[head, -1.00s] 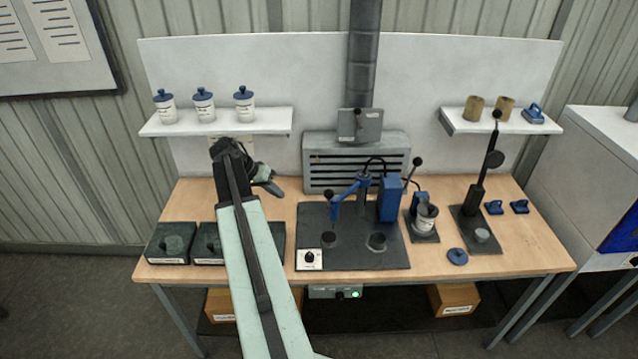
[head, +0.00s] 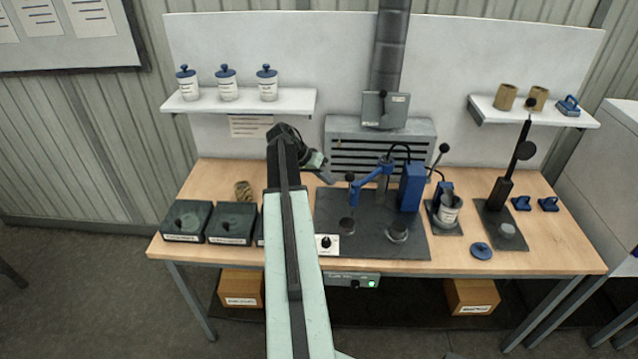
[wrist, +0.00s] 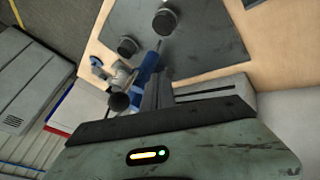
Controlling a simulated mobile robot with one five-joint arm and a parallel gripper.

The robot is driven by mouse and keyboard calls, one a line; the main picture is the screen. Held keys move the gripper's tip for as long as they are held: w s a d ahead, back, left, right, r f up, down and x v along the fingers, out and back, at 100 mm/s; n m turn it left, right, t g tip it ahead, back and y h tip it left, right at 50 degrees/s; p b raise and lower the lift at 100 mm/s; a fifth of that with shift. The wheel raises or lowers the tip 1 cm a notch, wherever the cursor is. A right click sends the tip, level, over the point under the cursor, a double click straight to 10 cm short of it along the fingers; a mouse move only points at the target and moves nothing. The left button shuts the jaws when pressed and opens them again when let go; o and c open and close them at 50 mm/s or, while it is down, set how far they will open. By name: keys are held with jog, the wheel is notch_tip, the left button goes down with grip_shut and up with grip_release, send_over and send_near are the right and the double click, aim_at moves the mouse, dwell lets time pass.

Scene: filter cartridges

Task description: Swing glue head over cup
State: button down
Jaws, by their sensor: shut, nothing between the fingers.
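The blue jointed glue arm (head: 372,188) stands on a dark base plate (head: 375,247). Its left end, with a black knob on top (head: 350,178), hangs above a dark round cup-like fixture (head: 347,226). A second round fixture (head: 398,230) sits to the right on the plate. I cannot tell which is the task's cup. My gripper (head: 325,178) is left of the glue arm's end, above the plate's back left, apparently apart from it. In the wrist view its shut, empty fingers (wrist: 158,88) appear beside the blue arm (wrist: 146,68); contact is unclear.
A grey vented box (head: 380,150) is behind.

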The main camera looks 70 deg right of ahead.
jog(key=shift+s+d+f, duration=0.1)
jog(key=shift+s+f, duration=0.1)
jog(key=shift+s, duration=0.95)
jog(key=shift+s+d+f, duration=0.1)
jog(key=shift+s+f, duration=0.1)
jog(key=shift+s, duration=0.95)
